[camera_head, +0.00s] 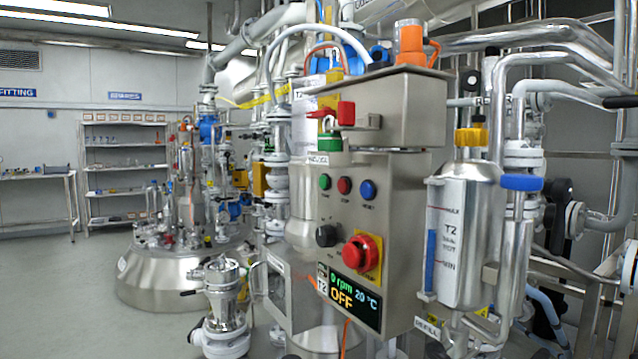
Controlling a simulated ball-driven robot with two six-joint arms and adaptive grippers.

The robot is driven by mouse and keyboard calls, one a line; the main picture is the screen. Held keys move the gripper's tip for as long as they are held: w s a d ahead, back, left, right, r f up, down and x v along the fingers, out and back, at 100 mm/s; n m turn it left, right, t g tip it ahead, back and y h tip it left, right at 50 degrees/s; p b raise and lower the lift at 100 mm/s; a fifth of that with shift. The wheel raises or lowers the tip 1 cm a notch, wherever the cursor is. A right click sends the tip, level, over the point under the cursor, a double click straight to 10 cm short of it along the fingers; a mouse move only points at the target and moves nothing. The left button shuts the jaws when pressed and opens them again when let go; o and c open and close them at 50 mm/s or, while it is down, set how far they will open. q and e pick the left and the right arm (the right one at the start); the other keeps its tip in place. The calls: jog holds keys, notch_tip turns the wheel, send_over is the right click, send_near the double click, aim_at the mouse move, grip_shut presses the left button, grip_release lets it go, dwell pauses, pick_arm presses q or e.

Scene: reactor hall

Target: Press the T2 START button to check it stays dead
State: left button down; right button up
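The T2 control box (390,215) is a steel panel right of the middle, facing me at an angle. Its upper row holds a green button (325,182), which by its place looks like START, a red button (344,186) and a blue button (368,190); the small captions are hard to read. Below are a black knob (327,236) and a red mushroom button on a yellow plate (361,253). The display (348,290) reads 0 rpm, 20 °C, OFF, beside a T2 label. Neither gripper shows, and nothing visible touches the buttons.
The T2 seal pot (465,240) and pipes crowd the right. A large steel vessel (170,285) stands left behind; the floor (60,290) at left is clear.

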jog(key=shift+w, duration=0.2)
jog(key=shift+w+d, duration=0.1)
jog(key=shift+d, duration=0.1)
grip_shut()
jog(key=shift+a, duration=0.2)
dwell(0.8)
